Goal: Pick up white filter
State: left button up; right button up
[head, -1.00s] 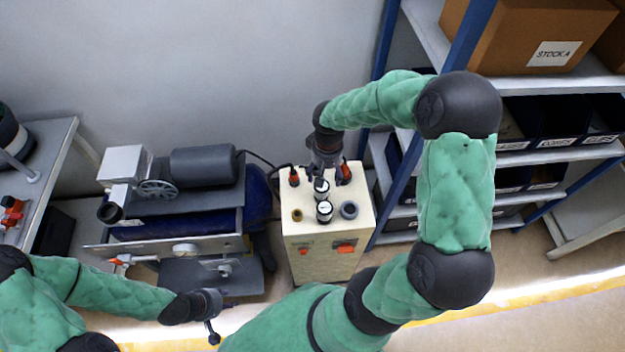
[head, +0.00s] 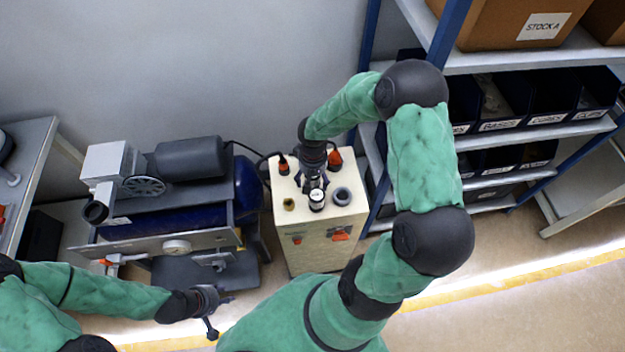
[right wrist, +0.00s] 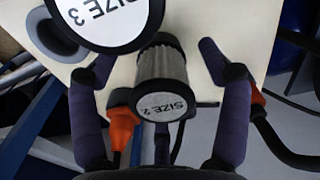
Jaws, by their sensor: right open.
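Two round filters stand on the cream cabinet (head: 331,228). In the right wrist view, one filter (right wrist: 160,68) has a grey mesh side and a whitish end label reading SIZE 2. The other (right wrist: 108,22) is larger, with a white SIZE 3 label and a dark rim, and is cut off at the top. The SIZE 3 filter's white top also shows in the head view (head: 317,197). My right gripper (head: 313,183) is open, its fingers on either side of the SIZE 2 filter with gaps visible. My left gripper (head: 220,316) is empty at lower left, its fingers apart.
The cabinet top also has a grey ring (head: 342,196), a brass-coloured fitting (head: 289,204) and orange-black plugs (head: 335,159). A compressor (head: 190,163) stands to the left. Shelving with blue bins (head: 551,95) and a cardboard box (head: 500,25) is on the right.

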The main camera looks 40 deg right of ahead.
jog(key=c, duration=1.4)
